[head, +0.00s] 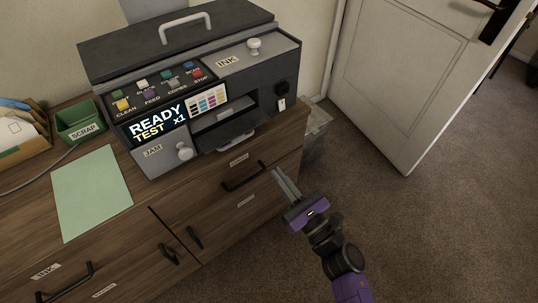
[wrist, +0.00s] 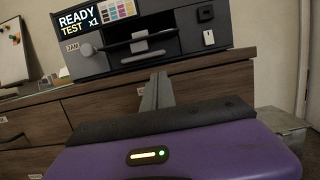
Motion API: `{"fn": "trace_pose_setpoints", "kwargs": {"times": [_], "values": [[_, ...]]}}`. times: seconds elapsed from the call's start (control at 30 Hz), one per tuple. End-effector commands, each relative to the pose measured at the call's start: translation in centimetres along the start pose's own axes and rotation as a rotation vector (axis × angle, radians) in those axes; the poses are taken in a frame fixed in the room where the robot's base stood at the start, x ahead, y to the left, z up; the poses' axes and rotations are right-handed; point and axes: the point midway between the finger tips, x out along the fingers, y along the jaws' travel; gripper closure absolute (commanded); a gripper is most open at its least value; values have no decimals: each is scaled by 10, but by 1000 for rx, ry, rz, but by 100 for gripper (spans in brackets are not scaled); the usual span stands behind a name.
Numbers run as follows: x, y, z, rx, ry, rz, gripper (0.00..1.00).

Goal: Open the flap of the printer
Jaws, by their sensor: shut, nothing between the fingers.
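The printer (head: 110,78) is a dark grey machine on the wooden cabinet, with a lit screen (head: 157,121) reading READY TEST x1. Its JAM flap (head: 160,158) at lower left has a round grey knob (head: 184,151) and looks shut. Its INK panel (head: 243,57) on top right has a light knob (head: 254,46) and looks shut. A lid with a handle (head: 186,24) covers the top. My gripper (head: 276,172) is shut and empty, in front of the drawers and below the printer, apart from both knobs. The wrist view also shows the JAM knob (wrist: 87,49) and my gripper (wrist: 160,76).
A green sheet (head: 92,190), a SCRAP box (head: 80,121) and a tray of papers (head: 22,135) lie left of the printer. Drawer handles (head: 244,176) stick out of the cabinet front.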

Motion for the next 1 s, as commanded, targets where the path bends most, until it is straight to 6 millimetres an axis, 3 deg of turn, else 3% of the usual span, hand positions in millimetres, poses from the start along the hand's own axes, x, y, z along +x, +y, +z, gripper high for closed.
{"fn": "trace_pose_setpoints", "kwargs": {"times": [0.5,0.7,1.0], "values": [[95,1,1,4,-3,3,100],[101,0,31,4,-2,0,100],[104,0,41,5,-3,1,100]]}}
